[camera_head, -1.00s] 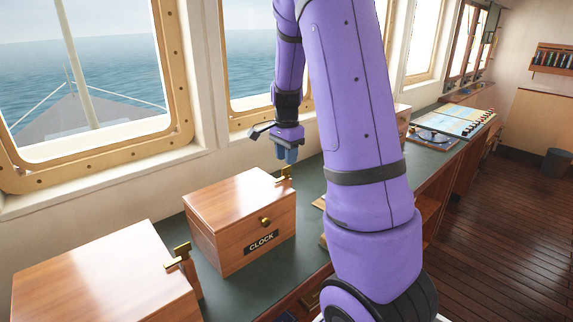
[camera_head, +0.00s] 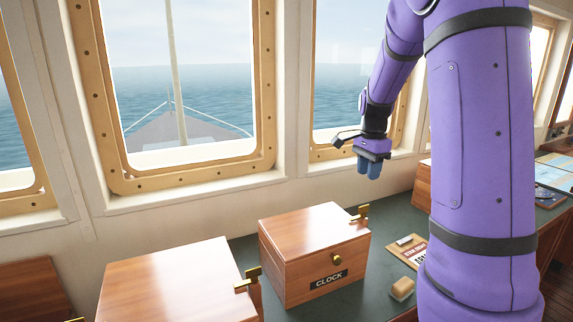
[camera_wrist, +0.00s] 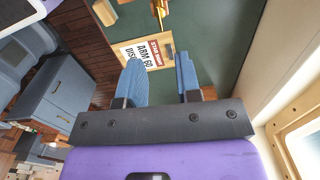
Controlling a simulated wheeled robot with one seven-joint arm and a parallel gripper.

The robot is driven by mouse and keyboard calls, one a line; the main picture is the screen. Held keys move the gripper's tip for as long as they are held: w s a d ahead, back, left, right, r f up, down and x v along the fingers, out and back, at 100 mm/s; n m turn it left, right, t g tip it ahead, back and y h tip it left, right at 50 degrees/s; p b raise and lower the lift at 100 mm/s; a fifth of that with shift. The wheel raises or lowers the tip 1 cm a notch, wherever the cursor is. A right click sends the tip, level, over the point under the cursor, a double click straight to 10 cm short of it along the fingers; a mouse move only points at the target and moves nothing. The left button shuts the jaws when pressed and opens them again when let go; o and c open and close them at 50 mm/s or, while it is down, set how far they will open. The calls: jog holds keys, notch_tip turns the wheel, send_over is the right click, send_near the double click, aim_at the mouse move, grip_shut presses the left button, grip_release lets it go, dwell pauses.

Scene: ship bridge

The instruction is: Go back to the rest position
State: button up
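My gripper (camera_head: 368,168) hangs from my purple arm, fingers pointing down, above the green counter (camera_head: 385,215) near the window wall. In the wrist view, its two blue fingers (camera_wrist: 161,78) stand apart with nothing held between them. The wooden box labelled CLOCK (camera_head: 311,252) has its lid down and stands below and left of my gripper in the head view. My arm hides part of the counter on the right.
A second wooden box (camera_head: 170,285) stands left of the CLOCK box. A printed card (camera_head: 417,252) lies on the counter, also visible in the wrist view (camera_wrist: 146,52), with a small block (camera_head: 402,288) nearby. Framed windows (camera_head: 185,180) line the wall behind.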

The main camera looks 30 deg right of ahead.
jog(key=s+a+r+n+t, duration=0.2)
jog(key=s+a+r+n, duration=0.25)
jog(key=a, duration=0.35)
jog(key=s+a+r+n+t, duration=0.1)
jog(key=s+a+r+n, duration=0.35)
jog(key=a, duration=0.35)
jog(key=s+a+n+t, duration=0.2)
jog(key=s+a+n, duration=0.6)
jog(key=s, duration=0.5)
jog(key=shift+a+r+n, duration=0.25)
jog(key=shift+a+n, duration=0.05)
jog(key=shift+n, duration=0.6)
